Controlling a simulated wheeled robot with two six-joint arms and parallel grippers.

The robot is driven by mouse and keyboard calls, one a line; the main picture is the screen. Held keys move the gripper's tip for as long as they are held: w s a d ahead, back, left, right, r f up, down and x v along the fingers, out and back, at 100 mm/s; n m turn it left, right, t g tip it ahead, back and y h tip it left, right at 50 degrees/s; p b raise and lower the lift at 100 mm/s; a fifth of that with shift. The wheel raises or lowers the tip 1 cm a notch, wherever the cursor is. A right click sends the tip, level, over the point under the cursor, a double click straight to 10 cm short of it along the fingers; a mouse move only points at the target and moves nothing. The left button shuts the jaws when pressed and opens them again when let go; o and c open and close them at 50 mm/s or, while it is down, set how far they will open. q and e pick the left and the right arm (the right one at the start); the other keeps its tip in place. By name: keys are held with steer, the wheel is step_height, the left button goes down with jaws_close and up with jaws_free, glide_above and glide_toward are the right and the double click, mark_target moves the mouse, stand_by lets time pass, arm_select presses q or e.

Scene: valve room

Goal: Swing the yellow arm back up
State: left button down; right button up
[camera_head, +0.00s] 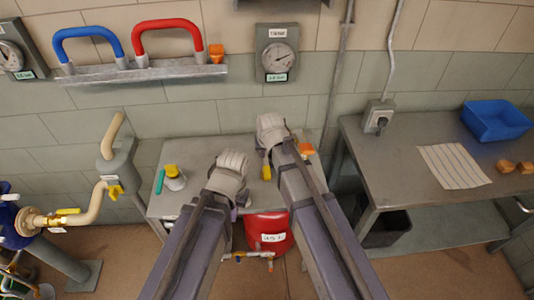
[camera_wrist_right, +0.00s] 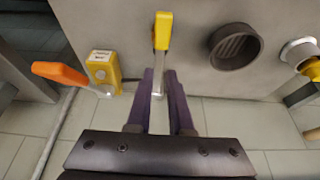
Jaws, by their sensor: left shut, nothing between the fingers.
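The yellow arm (camera_wrist_right: 162,32) is a yellow grip on a thin grey shaft in the right wrist view. It stands out against a grey panel. My right gripper (camera_wrist_right: 160,76) has its two purple fingers apart, one on each side of the shaft's lower end; I cannot tell whether they touch it. In the head view the right hand reaches the grey bench by the wall and hides its own fingers. My left gripper (camera_head: 240,190) is over the bench, left of the right arm, shut and empty. Its fingertips are mostly hidden.
An orange lever (camera_wrist_right: 62,74) on a yellow box (camera_wrist_right: 102,70) is close left of the fingers. A dark round opening (camera_wrist_right: 235,46) is on the right. A red tank (camera_head: 270,232) stands below the bench. A table (camera_head: 390,150) with a blue bin (camera_head: 496,120) is on the right.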

jaws_close()
steer(key=shift+c, duration=1)
jaws_free()
steer(key=o, duration=0.9)
steer(key=shift+o, duration=0.2)
steer(key=shift+r, duration=0.1)
steer(key=p+v, duration=0.7)
steer(key=shift+s+r, duration=0.2)
steer(key=shift+r, duration=0.1)
